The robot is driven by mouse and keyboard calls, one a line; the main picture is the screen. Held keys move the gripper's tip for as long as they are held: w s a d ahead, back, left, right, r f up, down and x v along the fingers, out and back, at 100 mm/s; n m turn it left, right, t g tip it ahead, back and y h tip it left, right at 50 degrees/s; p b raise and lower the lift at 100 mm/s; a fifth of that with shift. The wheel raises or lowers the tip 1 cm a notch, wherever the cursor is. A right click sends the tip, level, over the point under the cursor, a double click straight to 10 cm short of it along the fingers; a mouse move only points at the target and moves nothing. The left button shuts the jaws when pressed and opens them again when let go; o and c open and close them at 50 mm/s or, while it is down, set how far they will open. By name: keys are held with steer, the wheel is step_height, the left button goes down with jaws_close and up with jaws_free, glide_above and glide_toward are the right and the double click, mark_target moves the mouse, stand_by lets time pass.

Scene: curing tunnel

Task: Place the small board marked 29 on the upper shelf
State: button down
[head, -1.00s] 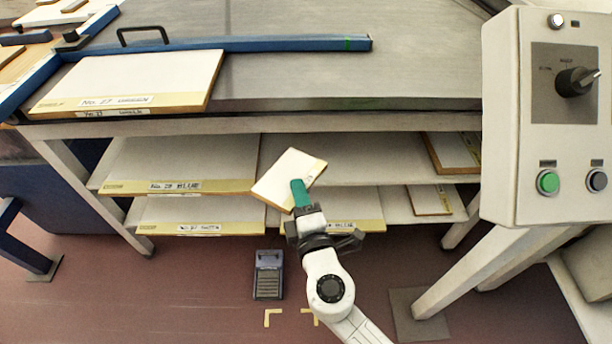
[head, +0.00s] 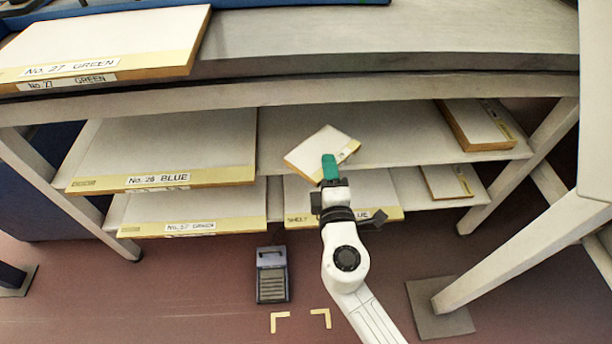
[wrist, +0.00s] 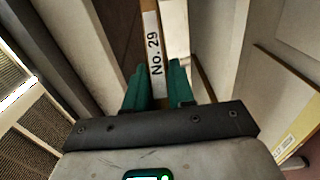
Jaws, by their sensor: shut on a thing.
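The small board marked No. 29 (head: 318,150) is a white panel with a tan edge, tilted in the head view. My gripper (head: 329,170) is shut on its near edge with green fingertips. In the wrist view the label "No. 29" (wrist: 155,50) shows between the green fingers (wrist: 155,88). The upper shelf (head: 385,135) under the table has a bare middle stretch, and the board appears in front of or over it; I cannot tell its height exactly.
On the upper shelf, a board marked No. 28 BLUE (head: 165,150) lies left and a small board (head: 475,125) right. The lower shelf holds a No. 57 GREEN board (head: 190,212), a BLUE board (head: 345,196) and a small board (head: 447,181). A foot pedal (head: 272,275) is on the floor.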

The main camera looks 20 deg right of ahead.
steer(key=w+a+f+b, duration=0.2)
steer(key=w+f+b, duration=0.3)
steer(key=w+f, duration=0.3)
steer(key=shift+f+b, duration=0.35)
steer(key=shift+f, duration=0.85)
steer(key=shift+a+f, duration=0.1)
steer(key=shift+f, duration=0.1)
steer(key=c, duration=1)
jaws_free()
steer(key=shift+s, duration=0.1)
steer(key=shift+o, duration=0.2)
steer(key=shift+r, duration=0.15)
steer(key=p+v, duration=0.1)
steer(key=v, duration=1.1)
steer(key=shift+r, duration=0.1)
